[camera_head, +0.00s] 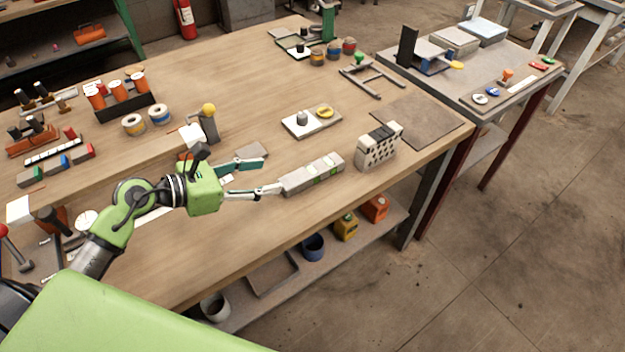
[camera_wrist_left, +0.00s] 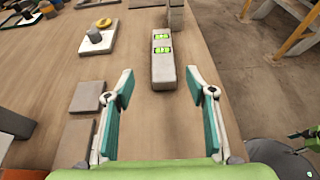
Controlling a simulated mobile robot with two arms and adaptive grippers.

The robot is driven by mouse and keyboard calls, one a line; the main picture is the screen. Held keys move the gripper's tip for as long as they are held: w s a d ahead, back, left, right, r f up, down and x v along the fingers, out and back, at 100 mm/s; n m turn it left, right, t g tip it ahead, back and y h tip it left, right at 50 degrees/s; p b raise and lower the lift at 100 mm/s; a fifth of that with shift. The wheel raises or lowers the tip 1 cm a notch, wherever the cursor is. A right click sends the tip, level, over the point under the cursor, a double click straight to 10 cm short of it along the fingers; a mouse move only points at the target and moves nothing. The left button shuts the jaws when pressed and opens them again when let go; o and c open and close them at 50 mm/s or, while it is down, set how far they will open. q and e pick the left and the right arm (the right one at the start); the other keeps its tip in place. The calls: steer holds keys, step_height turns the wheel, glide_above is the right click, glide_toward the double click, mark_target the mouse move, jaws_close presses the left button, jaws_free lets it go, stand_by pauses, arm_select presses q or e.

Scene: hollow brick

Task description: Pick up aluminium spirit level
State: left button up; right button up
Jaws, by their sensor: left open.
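The aluminium spirit level (camera_head: 312,174) is a light grey bar with green vials. It lies on the wooden table near its front edge. My left gripper (camera_head: 270,176) is open and empty, with its fingers pointing at the level's near end. In the left wrist view the level (camera_wrist_left: 163,68) lies ahead, beyond and between the fingertips of the open gripper (camera_wrist_left: 161,82). No clear contact shows. My right gripper is not seen in the head view; a small green and black part shows at the right edge of the wrist view.
A hollow brick (camera_head: 378,148) stands just beyond the level's far end. A white plate (camera_head: 296,126) with a grey weight and yellow ring lies behind it. Flat grey tiles (camera_wrist_left: 88,97) lie left of the gripper. A dark mat (camera_head: 412,128) covers the table's right corner.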

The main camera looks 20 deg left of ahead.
mark_target(309, 171)
arm_select(q)
steer(key=shift+f, duration=0.45)
steer(key=shift+w+d, duration=0.2)
steer(key=shift+w, duration=0.1)
steer(key=p+x, duration=0.1)
steer(key=x, duration=0.6)
steer(key=shift+w+d, duration=0.1)
steer(key=shift+d, duration=0.05)
steer(key=x, duration=0.2)
steer(key=p+x, duration=0.1)
steer(key=x, duration=0.2)
steer(key=shift+d+r, duration=0.15)
steer(key=shift+d, duration=0.25)
steer(key=shift+w+d, duration=0.1)
steer(key=shift+w, duration=0.1)
steer(key=c, duration=1.4)
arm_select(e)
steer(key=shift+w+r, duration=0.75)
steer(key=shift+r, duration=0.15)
